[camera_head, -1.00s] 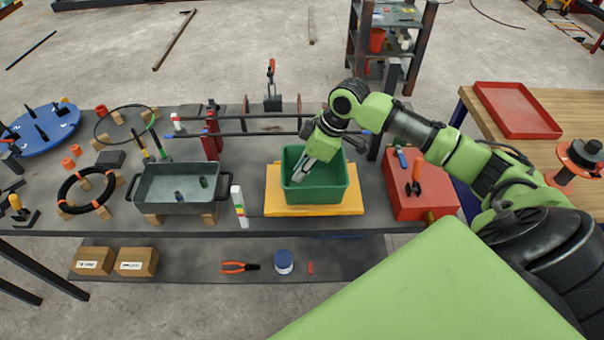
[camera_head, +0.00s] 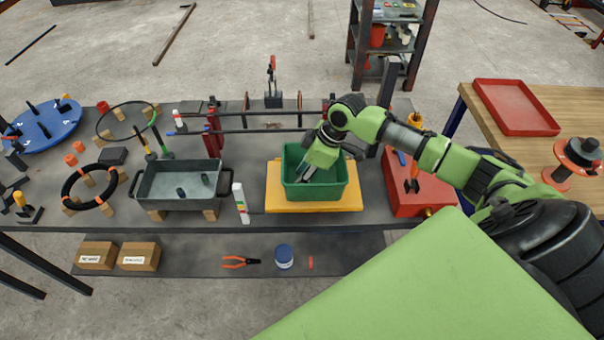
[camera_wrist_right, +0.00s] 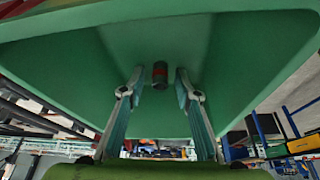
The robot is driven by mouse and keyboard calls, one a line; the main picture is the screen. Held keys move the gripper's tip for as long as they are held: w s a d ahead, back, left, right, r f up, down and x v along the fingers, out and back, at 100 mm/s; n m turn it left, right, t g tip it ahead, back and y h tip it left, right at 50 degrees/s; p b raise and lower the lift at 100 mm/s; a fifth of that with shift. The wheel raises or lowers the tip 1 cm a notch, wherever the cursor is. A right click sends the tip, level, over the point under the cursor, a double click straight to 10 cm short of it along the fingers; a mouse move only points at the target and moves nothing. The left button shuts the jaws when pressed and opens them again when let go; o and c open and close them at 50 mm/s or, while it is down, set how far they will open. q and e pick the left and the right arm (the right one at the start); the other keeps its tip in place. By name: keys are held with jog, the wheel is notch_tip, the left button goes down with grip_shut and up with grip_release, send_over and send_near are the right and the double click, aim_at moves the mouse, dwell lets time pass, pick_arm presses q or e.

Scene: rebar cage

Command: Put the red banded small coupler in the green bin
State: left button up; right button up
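The red banded small coupler (camera_wrist_right: 160,75) is a dark cylinder with a red band, seen in the right wrist view against the green bin's inner surface. The green bin (camera_head: 300,202) stands on a yellow mat in the head view. My right gripper (camera_wrist_right: 159,84) has its two fingers spread, with the coupler between them and a visible gap on each side. In the head view the right gripper (camera_head: 306,174) reaches down inside the bin, and its fingertips and the coupler are hard to make out there. My left gripper is not in view.
A grey metal tray (camera_head: 178,203) with small dark couplers stands left of the bin. A red box (camera_head: 408,204) is to the right. Horizontal bars (camera_head: 255,131) run behind the bin.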

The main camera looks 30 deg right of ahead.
jog(key=shift+r, duration=0.1)
jog(key=b+v, duration=0.2)
jog(key=v, duration=1)
dwell(0.4)
